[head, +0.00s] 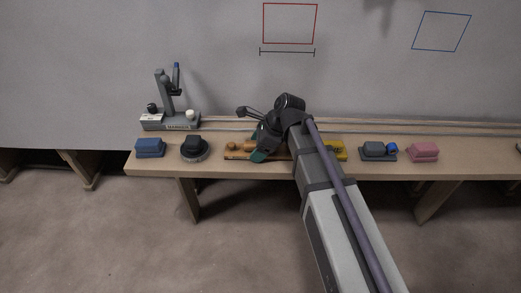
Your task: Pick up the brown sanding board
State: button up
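A long brown sanding board (240,154) with a round knob near its left end lies on the wooden bench in the head view. My gripper (260,147), with dark green fingers, is at the board's middle, over or around it. I cannot tell whether the fingers touch the board or how far apart they are. My arm and gripper hide part of the board. A yellow piece (334,152) shows just right of my arm; whether it belongs to the board is hidden.
On the bench (230,168) stand a blue block (150,148) and a dark round tool (194,149) at left. A grey-blue tool (378,151) and a pink block (424,152) are at right. A grey device (170,105) stands behind at left, by the wall.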

jog(key=c, duration=0.7)
